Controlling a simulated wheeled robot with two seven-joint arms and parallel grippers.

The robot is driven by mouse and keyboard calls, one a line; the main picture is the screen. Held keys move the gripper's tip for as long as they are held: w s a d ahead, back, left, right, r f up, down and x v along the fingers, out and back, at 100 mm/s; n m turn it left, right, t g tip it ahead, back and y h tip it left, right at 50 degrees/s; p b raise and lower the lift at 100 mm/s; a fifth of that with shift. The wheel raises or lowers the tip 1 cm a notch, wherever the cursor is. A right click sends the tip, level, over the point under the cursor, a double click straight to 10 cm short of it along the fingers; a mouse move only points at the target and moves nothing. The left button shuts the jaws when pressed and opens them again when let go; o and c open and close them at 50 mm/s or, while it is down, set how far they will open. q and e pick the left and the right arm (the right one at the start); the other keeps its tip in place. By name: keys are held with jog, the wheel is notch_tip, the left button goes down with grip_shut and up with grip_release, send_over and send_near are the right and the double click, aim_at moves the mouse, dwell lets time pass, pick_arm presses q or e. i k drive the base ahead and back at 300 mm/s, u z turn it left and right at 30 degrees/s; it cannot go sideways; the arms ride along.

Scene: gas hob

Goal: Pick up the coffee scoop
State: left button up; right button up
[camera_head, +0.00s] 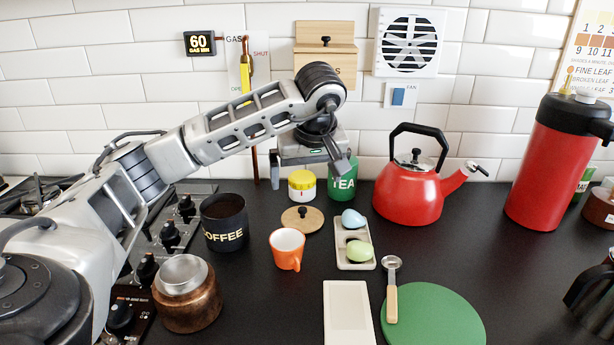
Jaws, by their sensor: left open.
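The coffee scoop (391,291) has a round metal bowl at its far end and a light wooden handle. It lies at the lower right of centre, its handle over the left part of a green round mat (440,320). My left gripper (309,168) is open at the back of the counter, near the tiled wall and in front of the green TEA tin (343,188). It is empty and well behind the scoop, to its left. My right gripper is not in view.
A white board (347,315) lies left of the scoop. A tray (342,239) with two egg-shaped things stands behind it. An orange cup (287,249), black COFFEE tin (225,222), red kettle (408,195) and red flask (545,165) stand around. The counter right of the scoop's bowl is clear.

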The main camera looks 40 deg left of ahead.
aim_at(391, 265)
jog(key=k, duration=1)
